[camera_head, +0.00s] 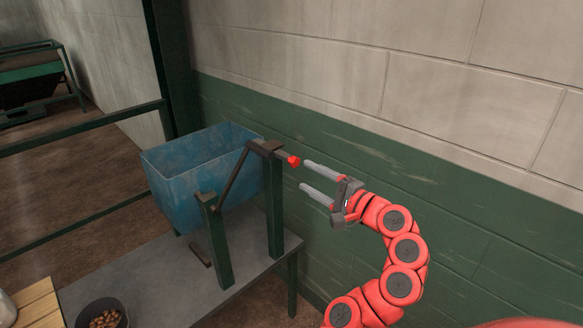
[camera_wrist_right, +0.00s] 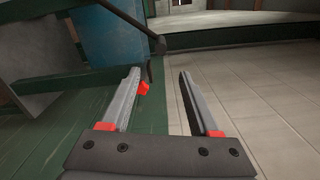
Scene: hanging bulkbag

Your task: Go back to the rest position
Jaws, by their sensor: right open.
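My right gripper (camera_head: 304,175) is open at the end of my red right arm. Its two grey fingers point left, with nothing between them. In the right wrist view my right gripper (camera_wrist_right: 160,72) also shows apart and empty. A small red knob (camera_head: 293,161) is just beyond the upper fingertip, at the end of a short rod on a dark frame. In the right wrist view the red knob (camera_wrist_right: 143,88) appears beside the left finger. I cannot tell whether they touch. My left gripper is not in view.
A blue bin (camera_head: 195,180) stands behind the dark green frame (camera_head: 219,245) on a grey table (camera_head: 160,270). A bowl of brown pieces (camera_head: 102,314) is at the front left. The green and white wall (camera_head: 440,80) is close behind my right arm.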

